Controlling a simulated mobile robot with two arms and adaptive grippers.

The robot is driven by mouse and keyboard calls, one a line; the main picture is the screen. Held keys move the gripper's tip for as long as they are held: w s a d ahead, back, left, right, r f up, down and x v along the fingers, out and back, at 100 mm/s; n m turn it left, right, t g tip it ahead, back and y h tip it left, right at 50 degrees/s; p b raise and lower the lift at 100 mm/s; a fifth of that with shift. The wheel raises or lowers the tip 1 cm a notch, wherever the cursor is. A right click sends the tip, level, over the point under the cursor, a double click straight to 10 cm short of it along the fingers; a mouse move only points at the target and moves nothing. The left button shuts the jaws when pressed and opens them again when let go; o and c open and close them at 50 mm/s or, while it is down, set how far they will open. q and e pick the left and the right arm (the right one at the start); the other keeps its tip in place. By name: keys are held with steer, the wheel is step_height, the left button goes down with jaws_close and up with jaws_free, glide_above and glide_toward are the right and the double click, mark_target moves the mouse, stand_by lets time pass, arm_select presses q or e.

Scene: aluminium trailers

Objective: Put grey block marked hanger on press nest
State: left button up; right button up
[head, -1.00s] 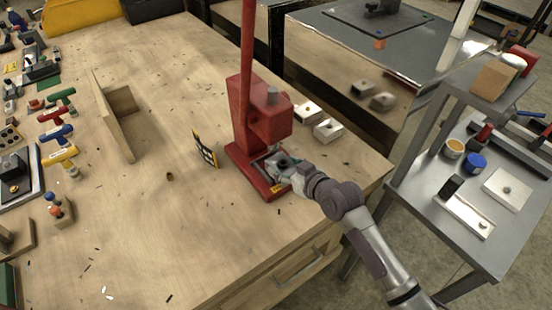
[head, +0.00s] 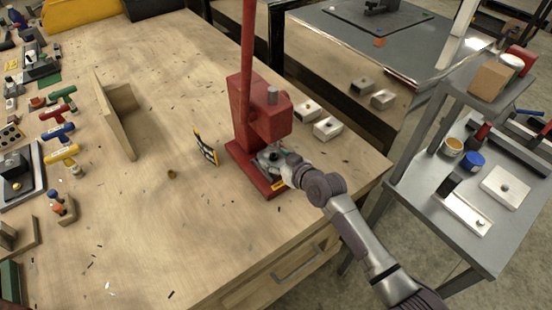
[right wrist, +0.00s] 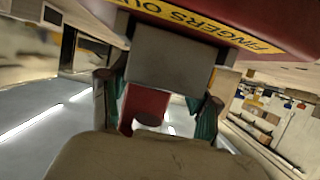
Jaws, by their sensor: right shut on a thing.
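The red press (head: 257,112) stands on the wooden bench, with its base (head: 250,172) low in front of its column. My right gripper (head: 272,157) reaches in over the press base, below the press head. In the right wrist view a plain grey block (right wrist: 172,62) sits between the fingers of my right gripper (right wrist: 160,100), which is shut on it. The block is close to the red press part with the yellow "FINGERS OUT" label (right wrist: 205,22). The marking on the block does not show. The nest is hidden by the gripper, so I cannot tell whether the block touches it. My left gripper is out of view.
A black and yellow card (head: 206,148) stands left of the press. A wooden angle stand (head: 115,115) is further left. The bench front is mostly clear. A grey cart (head: 440,215) stands at right.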

steer(key=shift+f, duration=0.15)
steer(key=o, duration=1.4)
steer(key=shift+o, duration=0.2)
steer(key=shift+r, duration=0.2)
steer(key=b+v, duration=0.1)
steer(key=v, duration=1.1)
steer(key=shift+f, duration=0.1)
